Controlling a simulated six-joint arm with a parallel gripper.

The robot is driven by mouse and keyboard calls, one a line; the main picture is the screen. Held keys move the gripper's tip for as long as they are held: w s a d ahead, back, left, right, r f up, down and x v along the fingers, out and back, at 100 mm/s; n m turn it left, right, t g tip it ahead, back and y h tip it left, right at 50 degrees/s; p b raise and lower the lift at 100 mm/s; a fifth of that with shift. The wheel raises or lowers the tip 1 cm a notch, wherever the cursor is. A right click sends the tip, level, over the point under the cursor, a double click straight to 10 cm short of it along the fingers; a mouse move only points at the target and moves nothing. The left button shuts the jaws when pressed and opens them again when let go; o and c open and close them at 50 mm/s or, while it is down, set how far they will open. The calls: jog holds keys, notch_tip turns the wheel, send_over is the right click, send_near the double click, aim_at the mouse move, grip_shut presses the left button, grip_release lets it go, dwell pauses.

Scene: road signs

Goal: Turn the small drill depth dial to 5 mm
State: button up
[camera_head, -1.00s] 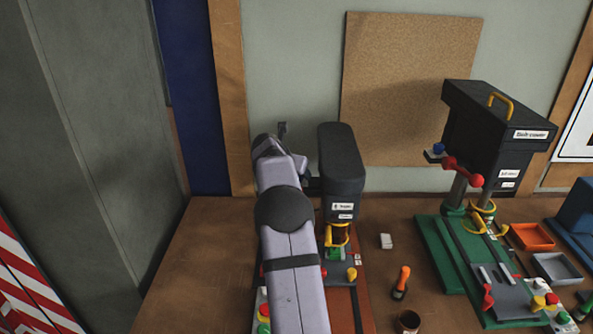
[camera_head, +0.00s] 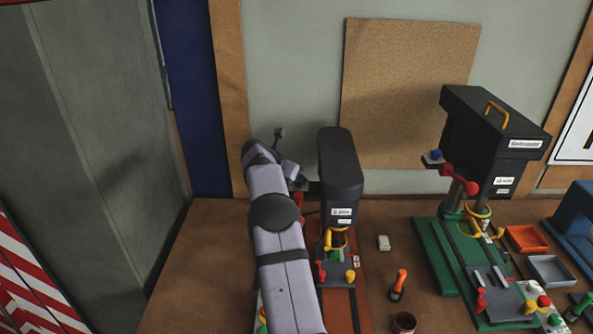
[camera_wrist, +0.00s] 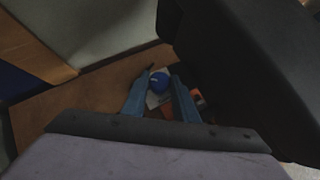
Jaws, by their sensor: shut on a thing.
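The small drill (camera_head: 340,185) is a black machine with a white label, standing left of the larger drill. My gripper (camera_wrist: 158,90) is at the left side of its head. In the wrist view its two blue-grey fingers stand on either side of a round blue knob (camera_wrist: 159,81), which seems to be the depth dial, and are shut on it. A pale plate shows by the knob. No dial marks can be read. In the head view my arm hides the knob and the fingertips.
The large green-based drill (camera_head: 490,150) stands at the right, with orange (camera_head: 527,238) and grey (camera_head: 553,270) trays beside it. An orange-handled tool (camera_head: 398,284) and a dark cup (camera_head: 404,322) are on the bench. The bench's left part is clear.

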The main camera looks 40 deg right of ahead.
jog(key=shift+w+m+g+p, duration=0.1)
jog(key=shift+m+g+p, duration=0.3)
jog(key=shift+p, duration=0.15)
jog(key=o, duration=1.1)
jog(key=shift+c, duration=0.2)
jog(key=shift+a, duration=0.1)
jog(key=b+v, duration=0.4)
jog(key=v, duration=0.3)
